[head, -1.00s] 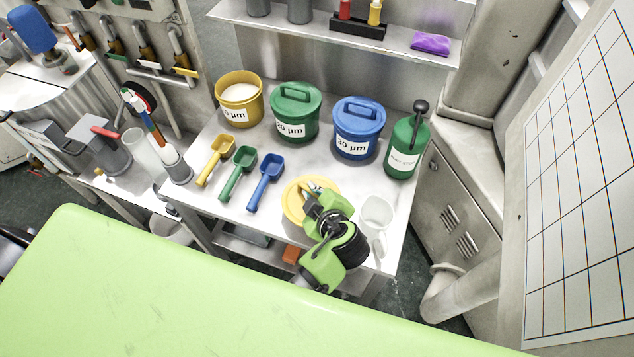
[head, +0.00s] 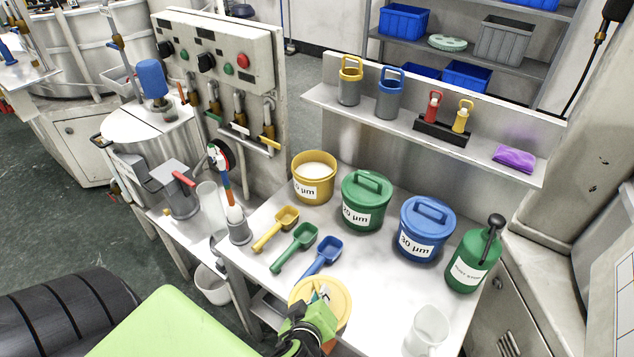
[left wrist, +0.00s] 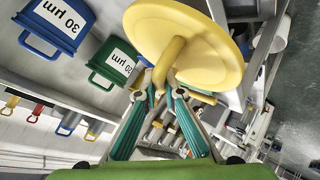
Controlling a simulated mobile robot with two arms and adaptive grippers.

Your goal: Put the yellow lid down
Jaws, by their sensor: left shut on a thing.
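My left gripper (head: 316,306) is shut on the handle of the yellow lid (head: 335,290). In the left wrist view the fingertips (left wrist: 163,88) close on the yellow handle, and the round lid (left wrist: 205,50) spreads beyond them. In the head view the lid is near the front of the metal table (head: 385,300), just in front of the blue scoop. Whether it touches the tabletop I cannot tell. The yellow tub (head: 314,180) stands open at the back, with pale contents. My right gripper is not in view.
A green tub (head: 366,205) and a blue tub (head: 427,232), both lidded, and a green bottle (head: 470,262) line the back. Yellow, green (head: 295,248) and blue (head: 323,257) scoops lie in front. A clear jug (head: 427,330) stands right of the lid, with bare tabletop between.

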